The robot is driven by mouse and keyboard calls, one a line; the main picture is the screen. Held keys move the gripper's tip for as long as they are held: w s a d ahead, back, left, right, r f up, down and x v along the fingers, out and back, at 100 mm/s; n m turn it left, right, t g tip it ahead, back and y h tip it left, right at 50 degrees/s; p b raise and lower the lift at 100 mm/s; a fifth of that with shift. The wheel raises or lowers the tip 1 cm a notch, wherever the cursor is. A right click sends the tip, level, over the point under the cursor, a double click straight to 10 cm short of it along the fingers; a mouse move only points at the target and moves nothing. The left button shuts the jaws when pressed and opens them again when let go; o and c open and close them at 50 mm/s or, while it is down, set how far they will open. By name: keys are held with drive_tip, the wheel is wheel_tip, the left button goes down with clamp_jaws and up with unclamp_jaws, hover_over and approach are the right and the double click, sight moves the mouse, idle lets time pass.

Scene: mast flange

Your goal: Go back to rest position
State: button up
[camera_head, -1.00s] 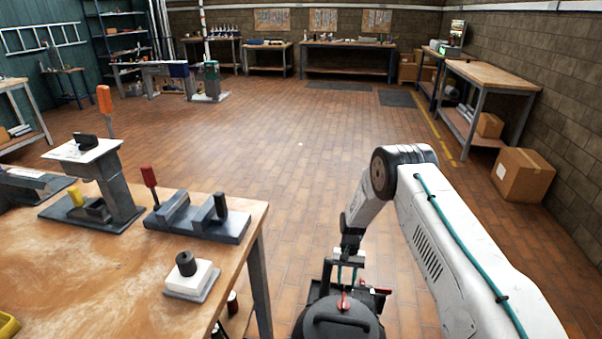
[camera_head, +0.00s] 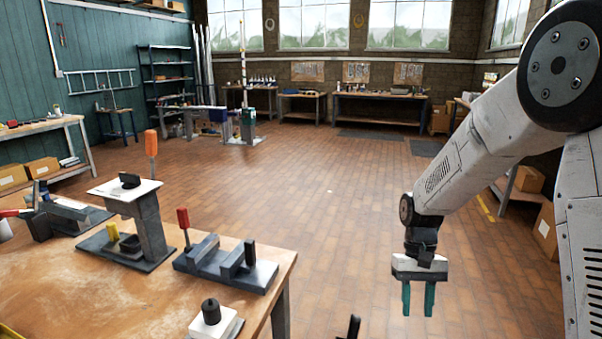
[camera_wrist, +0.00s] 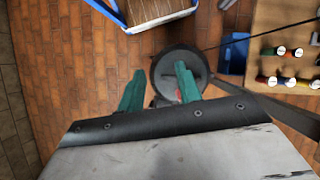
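My gripper (camera_head: 418,300) hangs downward at the right of the head view, over the open floor to the right of the workbench. Its two teal fingers are apart with nothing between them. In the wrist view my gripper (camera_wrist: 160,86) also shows its fingers spread. A dark round object (camera_wrist: 168,66) lies beyond and below the fingertips, apart from them as far as I can tell. My arm is raised, its upper joint large at the right edge of the head view.
The wooden workbench (camera_head: 90,290) fills the lower left, carrying a grey vise-like fixture (camera_head: 225,268), a pedestal (camera_head: 147,225) and a black-knobbed block (camera_head: 211,318). Tiled floor (camera_head: 330,200) is clear ahead. The wrist view shows a blue-edged box (camera_wrist: 118,12) and several coloured cylinders (camera_wrist: 290,82).

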drive_tip(key=s+r+t, duration=0.3)
drive_tip(key=s+r, duration=0.6)
drive_tip(key=s, duration=0.3)
drive_tip(key=s+r+t, duration=0.3)
drive_tip(key=s+r, duration=0.7)
drive_tip(key=s, duration=0.2)
drive_tip(key=shift+d+n+t+h, duration=0.3)
drive_tip(key=shift+d+n, duration=0.1)
drive_tip(key=shift+d, duration=0.05)
